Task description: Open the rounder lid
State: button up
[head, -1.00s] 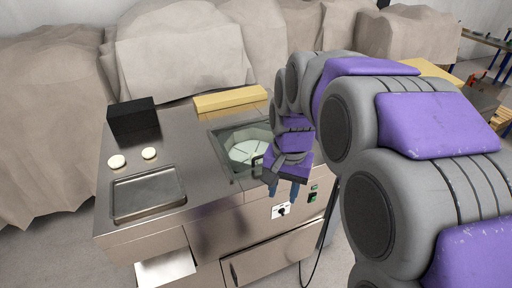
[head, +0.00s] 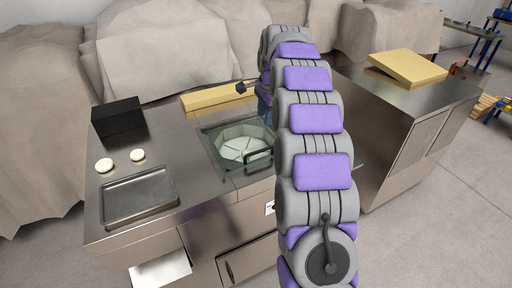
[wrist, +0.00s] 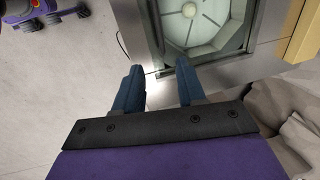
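The rounder lid (head: 238,146) is a clear panel set in the steel machine top, lying flat, with a light segmented round part visible beneath it. Its dark handle (head: 259,158) is on the right side, close to my arm. In the wrist view the lid (wrist: 232,42) is at the top, beyond my fingers. My gripper (wrist: 158,80) has its two blue fingers apart with nothing between them, near the lid's near edge in that view. In the head view my gripper (head: 263,97) is partly hidden by my arm, above the machine's back right.
A steel tray (head: 140,196), two pale round pieces (head: 104,165) and a black box (head: 118,118) are on the left of the counter. A yellow board (head: 217,97) lies at the back. Another steel cabinet (head: 400,120) stands right. Covered shapes line the back.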

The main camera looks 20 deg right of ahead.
aim_at(261, 151)
jog(key=w+f+b, duration=0.1)
jog(key=f, duration=0.4)
jog(key=w+f+b, duration=0.1)
jog(key=f, duration=0.5)
jog(key=w+f+b, duration=0.1)
jog(key=f, duration=0.5)
jog(key=shift+w, duration=0.1)
jog(key=shift+c, duration=0.2)
grip_shut()
